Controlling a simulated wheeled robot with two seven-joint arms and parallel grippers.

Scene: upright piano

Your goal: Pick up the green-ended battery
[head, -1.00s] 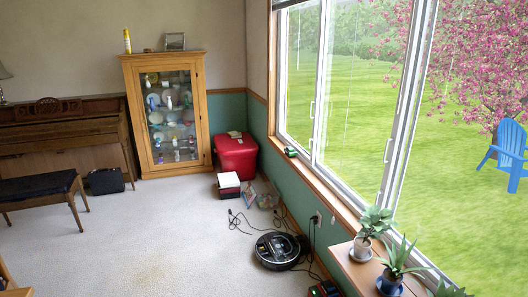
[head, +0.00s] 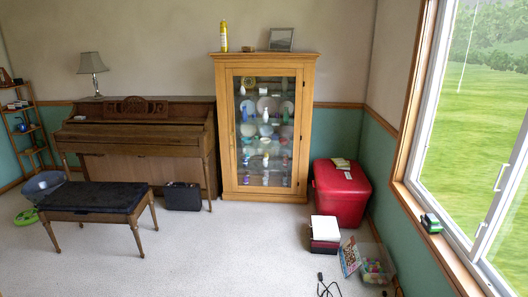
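A small dark block with green on its ends (head: 431,223) lies on the wooden window sill at the right. It looks like the green-ended battery, but it is too small to be certain. Nothing visible touches it apart from the sill. Neither of my grippers shows in the head view.
A red chest (head: 340,195) stands in the corner, with a white-topped box (head: 325,230) and a clear bin (head: 376,268) before it. A glass cabinet (head: 264,130), piano (head: 140,130) and bench (head: 92,198) line the back. Cables (head: 326,287) lie on the floor. Carpet at centre is clear.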

